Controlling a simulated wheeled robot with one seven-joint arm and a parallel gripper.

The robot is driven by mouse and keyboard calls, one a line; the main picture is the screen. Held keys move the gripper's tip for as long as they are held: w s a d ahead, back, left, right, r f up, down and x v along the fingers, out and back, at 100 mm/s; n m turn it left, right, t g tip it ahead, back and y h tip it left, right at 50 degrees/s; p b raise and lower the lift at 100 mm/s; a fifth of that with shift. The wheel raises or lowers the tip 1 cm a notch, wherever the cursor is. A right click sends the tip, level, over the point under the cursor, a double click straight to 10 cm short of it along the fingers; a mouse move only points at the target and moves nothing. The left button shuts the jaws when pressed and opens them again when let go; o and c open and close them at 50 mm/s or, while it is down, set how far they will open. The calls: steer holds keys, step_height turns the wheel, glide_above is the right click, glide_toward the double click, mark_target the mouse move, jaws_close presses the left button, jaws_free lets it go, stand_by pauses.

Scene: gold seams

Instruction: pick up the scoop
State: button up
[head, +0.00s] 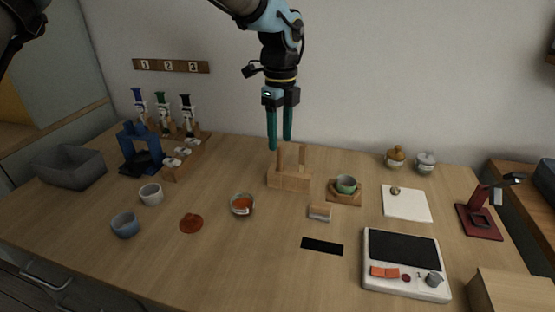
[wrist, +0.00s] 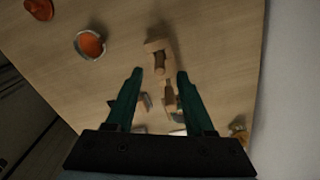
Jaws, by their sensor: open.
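My gripper (head: 279,143) hangs pointing down, its two green fingers apart and empty. It is above and just behind a wooden stand (head: 290,182) with two upright posts. In the wrist view the fingers (wrist: 160,74) spread on either side, with the stand (wrist: 157,45) showing beyond and between their tips. I cannot clearly make out a scoop. A small roundish object (head: 395,190) on a white square sheet (head: 407,206) is too small to identify. A bowl with orange contents (head: 242,204) stands left of the stand; it also shows in the wrist view (wrist: 89,44).
A small block (head: 320,212), a black strip (head: 322,246) and a white scale (head: 404,264) lie nearer. A blue press (head: 139,150) and grey bin (head: 69,166) are left. The front middle is clear.

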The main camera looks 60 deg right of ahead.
mark_target(280, 158)
steer(key=shift+f+p, duration=0.9)
steer(key=shift+f, duration=2.45)
jaws_close()
